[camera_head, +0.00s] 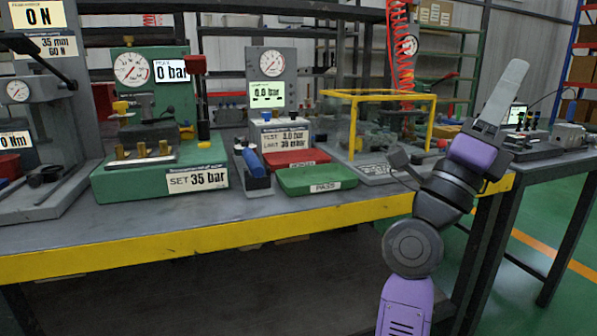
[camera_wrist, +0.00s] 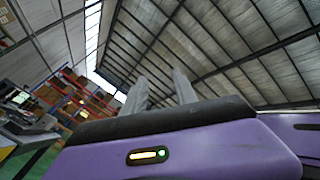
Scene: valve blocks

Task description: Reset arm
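My gripper (camera_head: 508,85) is raised at the right of the head view, in front of and above the bench's right end. Its fingers point up and to the right, away from the bench. In the wrist view my gripper (camera_wrist: 162,76) shows two grey fingers standing apart with nothing between them. It is open and empty, touching nothing.
The bench (camera_head: 120,243) with a yellow front edge holds a green test stand (camera_head: 160,180) marked SET 35 bar, a green PASS tray (camera_head: 317,179), a red tray (camera_head: 296,160) and a yellow-framed guard (camera_head: 377,97). A second table (camera_head: 550,150) stands at the right.

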